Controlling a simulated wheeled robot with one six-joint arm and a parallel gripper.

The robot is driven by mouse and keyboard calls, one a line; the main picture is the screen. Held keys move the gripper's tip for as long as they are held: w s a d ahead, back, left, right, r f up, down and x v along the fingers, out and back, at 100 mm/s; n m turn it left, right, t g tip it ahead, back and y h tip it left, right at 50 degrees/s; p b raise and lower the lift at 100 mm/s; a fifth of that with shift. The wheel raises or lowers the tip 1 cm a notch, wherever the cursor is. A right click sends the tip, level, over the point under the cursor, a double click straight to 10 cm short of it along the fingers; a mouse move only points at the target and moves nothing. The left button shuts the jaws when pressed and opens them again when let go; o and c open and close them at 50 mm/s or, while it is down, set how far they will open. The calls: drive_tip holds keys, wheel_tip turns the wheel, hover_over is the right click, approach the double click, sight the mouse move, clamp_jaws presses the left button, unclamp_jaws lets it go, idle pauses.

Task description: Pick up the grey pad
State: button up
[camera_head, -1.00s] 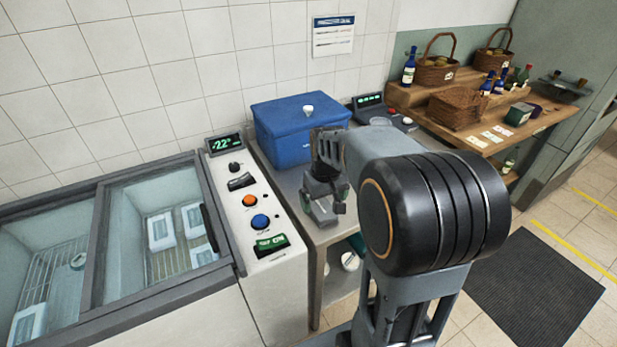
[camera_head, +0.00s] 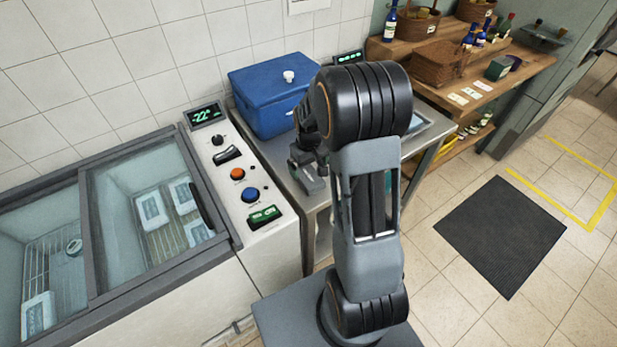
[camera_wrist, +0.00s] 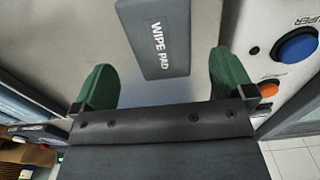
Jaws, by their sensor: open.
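The grey pad (camera_wrist: 158,42), a flat block lettered "WIPE PAD", lies on a pale grey surface at the top middle of the wrist view. My gripper (camera_wrist: 163,82) is open, with its two green fingers set wide apart. The pad shows between and beyond the fingertips, and neither finger touches it. In the head view my gripper (camera_head: 308,170) is over the metal table (camera_head: 283,157), in front of the blue box. My arm hides part of it there, and I cannot clearly tell the pad from the gripper in that view.
A blue lidded box (camera_head: 270,97) stands behind the gripper against the tiled wall. A glass-topped freezer (camera_head: 85,235) with a control panel (camera_head: 237,172) is on the left. A wooden shelf (camera_head: 480,75) with baskets and bottles is at the back right. A dark mat (camera_head: 500,235) lies on open floor.

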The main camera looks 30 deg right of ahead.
sight(308, 175)
drive_tip(key=shift+w+f+p, duration=0.1)
drive_tip(key=shift+f+p, duration=0.35)
drive_tip(key=shift+f, duration=2.1)
drive_tip(key=shift+c, duration=0.3)
drive_tip(key=c, duration=0.9)
drive_tip(key=shift+c, duration=0.2)
drive_tip(key=shift+r, duration=0.15)
